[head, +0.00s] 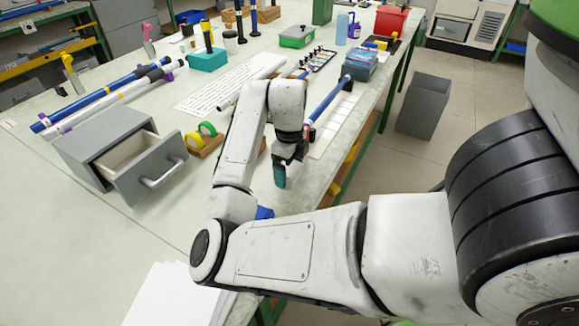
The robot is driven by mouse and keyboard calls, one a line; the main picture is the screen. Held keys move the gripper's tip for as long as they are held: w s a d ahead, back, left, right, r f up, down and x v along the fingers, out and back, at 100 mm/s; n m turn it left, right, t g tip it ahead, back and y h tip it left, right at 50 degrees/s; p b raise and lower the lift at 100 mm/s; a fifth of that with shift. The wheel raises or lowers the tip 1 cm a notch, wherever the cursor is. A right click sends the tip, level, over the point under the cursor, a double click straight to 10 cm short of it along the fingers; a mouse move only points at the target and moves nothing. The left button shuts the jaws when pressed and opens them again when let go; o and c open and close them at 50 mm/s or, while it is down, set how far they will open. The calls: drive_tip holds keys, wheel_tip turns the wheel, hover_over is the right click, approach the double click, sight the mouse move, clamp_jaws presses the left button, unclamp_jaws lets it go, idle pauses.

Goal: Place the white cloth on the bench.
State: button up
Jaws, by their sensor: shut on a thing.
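My gripper (284,170) hangs low over the front right part of the pale bench (60,215), behind my bent arm. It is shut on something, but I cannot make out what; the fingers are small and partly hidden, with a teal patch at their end. I see no thing that is clearly a white cloth. A stack of white sheets (165,295) lies at the near edge of the bench, partly covered by my arm; I cannot tell whether it is paper or cloth.
A grey box (100,150) with its drawer (150,180) pulled open stands at left. A grey bin (423,105) stands on the floor at right. The bench's front left is clear.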

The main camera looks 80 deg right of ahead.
drive_tip(key=shift+f, duration=0.1)
drive_tip(key=o, duration=0.7)
wheel_tip(320, 180, up, 12)
drive_tip(key=p, duration=0.1)
drive_tip(key=shift+p, duration=0.3)
